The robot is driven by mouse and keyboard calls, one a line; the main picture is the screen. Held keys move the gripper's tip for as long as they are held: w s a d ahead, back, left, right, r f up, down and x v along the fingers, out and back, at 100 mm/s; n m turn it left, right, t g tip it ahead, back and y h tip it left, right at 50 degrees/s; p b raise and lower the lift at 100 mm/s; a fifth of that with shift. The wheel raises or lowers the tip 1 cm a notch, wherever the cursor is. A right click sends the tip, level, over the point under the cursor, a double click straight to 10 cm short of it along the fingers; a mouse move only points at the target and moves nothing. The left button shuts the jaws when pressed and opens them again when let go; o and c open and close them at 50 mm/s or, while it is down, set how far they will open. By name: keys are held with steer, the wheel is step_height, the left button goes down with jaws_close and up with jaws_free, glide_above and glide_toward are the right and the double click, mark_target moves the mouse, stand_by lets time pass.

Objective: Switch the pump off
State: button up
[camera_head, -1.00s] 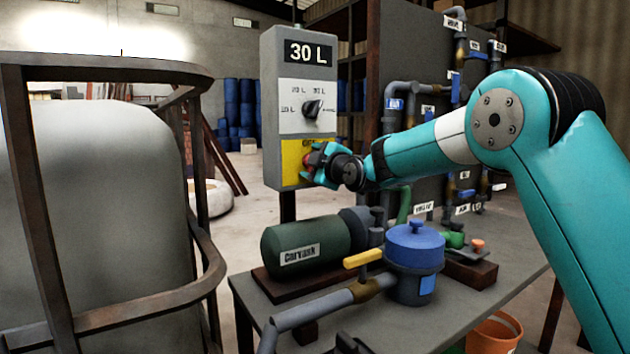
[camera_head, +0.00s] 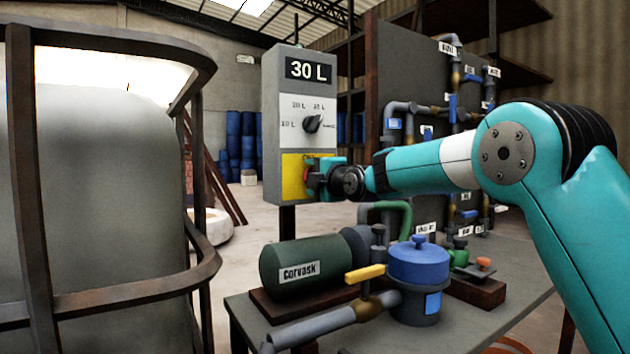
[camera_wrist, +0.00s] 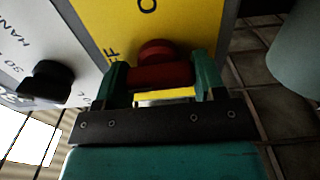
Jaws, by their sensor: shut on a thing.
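The pump's switch is a red knob (camera_wrist: 162,62) on the yellow plate (camera_head: 293,177) of the grey control box (camera_head: 270,120). My gripper (camera_head: 312,178) is at the plate, its fingers on either side of the red knob. In the wrist view my gripper (camera_wrist: 162,84) is shut on the knob, and its red bar lies across between the fingers. Lettering on the plate is partly cut off; "FF" shows beside the knob. The green pump (camera_head: 300,262), labelled Corvask, sits on the bench below.
A black selector dial (camera_head: 312,123) sits above the plate, under a "30 L" display (camera_head: 308,70). A blue-lidded strainer (camera_head: 418,262) and a yellow-handled valve (camera_head: 365,273) stand on the bench. A caged tank (camera_head: 110,190) fills the left.

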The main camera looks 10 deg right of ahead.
steer(key=o, duration=0.9)
steer(key=b+v, duration=0.1)
steer(key=v, duration=1.6)
steer(key=shift+s, duration=0.2)
